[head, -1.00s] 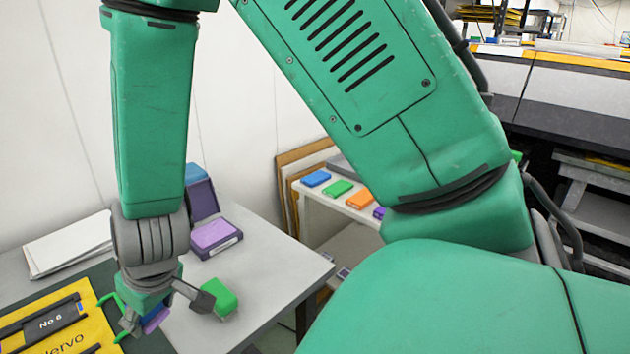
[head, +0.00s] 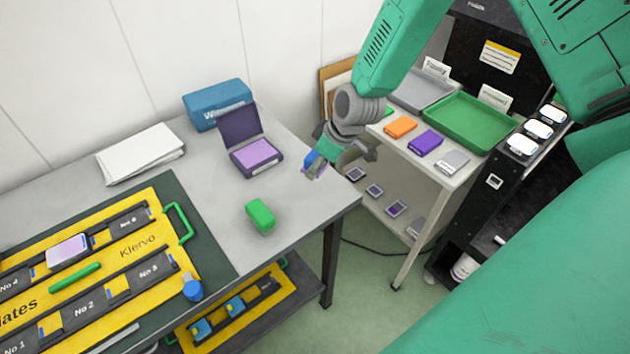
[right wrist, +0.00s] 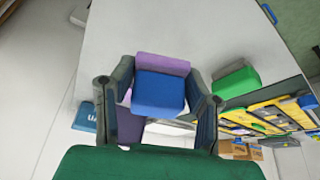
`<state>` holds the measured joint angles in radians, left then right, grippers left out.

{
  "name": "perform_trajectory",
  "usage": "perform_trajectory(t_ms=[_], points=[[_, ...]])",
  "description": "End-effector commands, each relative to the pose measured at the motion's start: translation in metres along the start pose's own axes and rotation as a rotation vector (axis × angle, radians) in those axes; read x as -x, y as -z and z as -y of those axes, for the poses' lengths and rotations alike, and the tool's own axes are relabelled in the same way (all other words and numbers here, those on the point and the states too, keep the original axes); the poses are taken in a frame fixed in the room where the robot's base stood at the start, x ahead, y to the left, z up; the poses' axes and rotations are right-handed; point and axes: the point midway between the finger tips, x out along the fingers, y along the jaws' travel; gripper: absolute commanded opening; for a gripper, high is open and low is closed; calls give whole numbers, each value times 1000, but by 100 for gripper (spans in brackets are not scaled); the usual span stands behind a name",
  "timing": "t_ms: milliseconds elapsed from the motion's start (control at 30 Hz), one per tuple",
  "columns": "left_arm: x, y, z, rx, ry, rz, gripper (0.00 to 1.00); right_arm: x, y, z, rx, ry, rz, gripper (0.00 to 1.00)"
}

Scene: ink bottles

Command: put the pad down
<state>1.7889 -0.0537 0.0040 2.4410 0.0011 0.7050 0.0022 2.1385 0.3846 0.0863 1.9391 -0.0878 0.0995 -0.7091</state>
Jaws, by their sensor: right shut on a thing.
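My right gripper (head: 316,168) is shut on a small pad, blue on top with a lilac face (head: 320,173). It holds the pad near the right edge of the grey table (head: 210,232), apparently above the surface. In the right wrist view, the blue body of the pad (right wrist: 158,92) sits between both fingers, with lilac showing beyond it. An open dark purple case (head: 238,126) with a lilac inside stands on the table, left of the gripper. A green block (head: 260,215) lies nearer the front. My left gripper is out of view.
A blue box (head: 216,105) and white sheets (head: 140,154) lie at the back. A yellow board (head: 128,288) with numbered slots fills the front left. A white shelf (head: 420,160) at right holds an orange pad (head: 400,126), a purple pad (head: 425,142) and a green tray (head: 468,118).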

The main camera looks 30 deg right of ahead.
Motion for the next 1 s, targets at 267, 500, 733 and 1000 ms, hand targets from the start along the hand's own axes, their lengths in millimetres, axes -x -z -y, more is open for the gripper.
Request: perform_trajectory(t_ms=[267, 500, 733, 1000], points=[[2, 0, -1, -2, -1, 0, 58, -34, -12, 4, 0, -3, 1, 15], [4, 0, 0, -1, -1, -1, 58, -64, -23, 7, 1, -5, 4, 15], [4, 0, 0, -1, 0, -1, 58, -69, -27, 2, -2, -3, -1, 15], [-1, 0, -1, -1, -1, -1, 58, -75, -30, 1, -2, -2, 0, 15]])
